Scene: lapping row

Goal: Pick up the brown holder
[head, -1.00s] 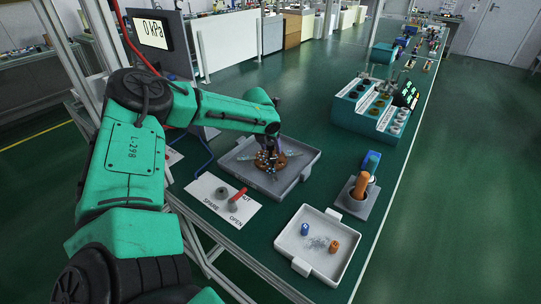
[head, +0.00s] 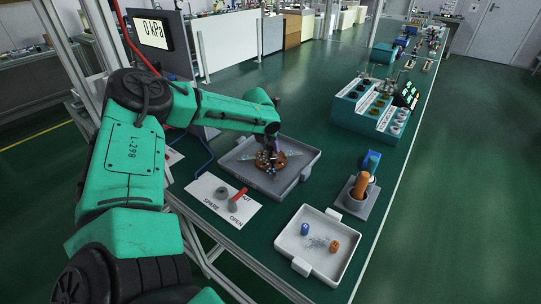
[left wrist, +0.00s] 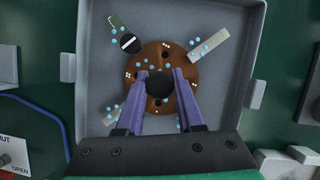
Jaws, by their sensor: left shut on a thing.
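The brown holder (head: 285,158) is a round disc lying in a grey tray (head: 303,175) on the green bench. In the left wrist view the holder (left wrist: 160,112) has a black knob (left wrist: 158,86) at its centre and small holes with white dots. My left gripper (head: 270,162) comes down over its middle. In the left wrist view its purple fingers (left wrist: 159,76) sit on either side of the knob, shut on it. Whether the holder is clear of the tray floor I cannot tell. My right gripper is not in view.
Pale strips (left wrist: 209,46) and blue drops lie around the holder in the tray. A white card (head: 208,202) with a red lever (head: 237,199) lies in front. A white tray (head: 290,240) and an orange-handled tool (head: 361,185) stand right, with a teal rack (head: 350,115) behind.

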